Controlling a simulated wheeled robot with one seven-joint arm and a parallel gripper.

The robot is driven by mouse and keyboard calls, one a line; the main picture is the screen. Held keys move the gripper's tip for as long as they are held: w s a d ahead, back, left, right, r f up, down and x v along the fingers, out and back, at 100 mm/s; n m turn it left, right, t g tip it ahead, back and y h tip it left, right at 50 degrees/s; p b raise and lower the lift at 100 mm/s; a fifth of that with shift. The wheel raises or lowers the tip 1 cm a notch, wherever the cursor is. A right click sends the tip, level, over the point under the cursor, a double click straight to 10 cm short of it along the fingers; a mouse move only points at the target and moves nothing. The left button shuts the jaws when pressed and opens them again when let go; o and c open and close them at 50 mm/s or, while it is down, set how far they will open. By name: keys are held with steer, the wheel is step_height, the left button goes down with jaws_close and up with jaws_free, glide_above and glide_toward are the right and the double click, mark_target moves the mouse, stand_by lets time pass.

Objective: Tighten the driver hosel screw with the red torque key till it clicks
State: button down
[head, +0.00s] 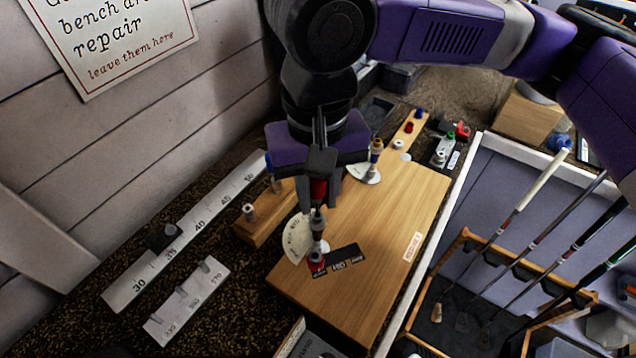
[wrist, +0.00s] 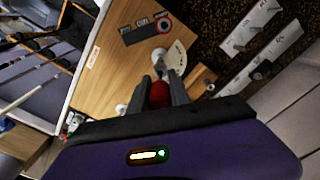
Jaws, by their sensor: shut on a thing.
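My gripper (head: 319,192) points down over the wooden block and is shut on the red torque key (head: 318,188). The key's red handle also shows between the fingers in the wrist view (wrist: 159,94). Grey metal shows below the handle, beside a cream fan-shaped dial (head: 297,241). A red ring-shaped fitting (head: 316,263) with a dark centre sits at the end of a black label on the block; it also shows in the wrist view (wrist: 165,25). I cannot tell whether the key's tip touches anything. The hosel screw itself is not clear.
The wooden block (head: 400,235) fills the middle of the bench. A long ruler (head: 190,228) and a smaller grey gauge (head: 187,300) lie left. Clubs stand in a rack (head: 455,250) right, below the bench edge.

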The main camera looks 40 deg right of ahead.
steer(key=shift+m, duration=0.8)
steer(key=shift+p, duration=0.4)
steer(key=shift+r+m+p, duration=0.15)
steer(key=shift+m+p, duration=0.2)
steer(key=shift+m, duration=0.15)
steer(key=shift+m+p, duration=0.95)
steer(key=shift+m, duration=0.25)
steer(key=shift+m+p, duration=0.75)
steer(key=shift+m, duration=0.25)
steer(key=shift+f, duration=0.2)
steer(key=shift+r+m, duration=0.1)
steer(key=shift+m, duration=0.2)
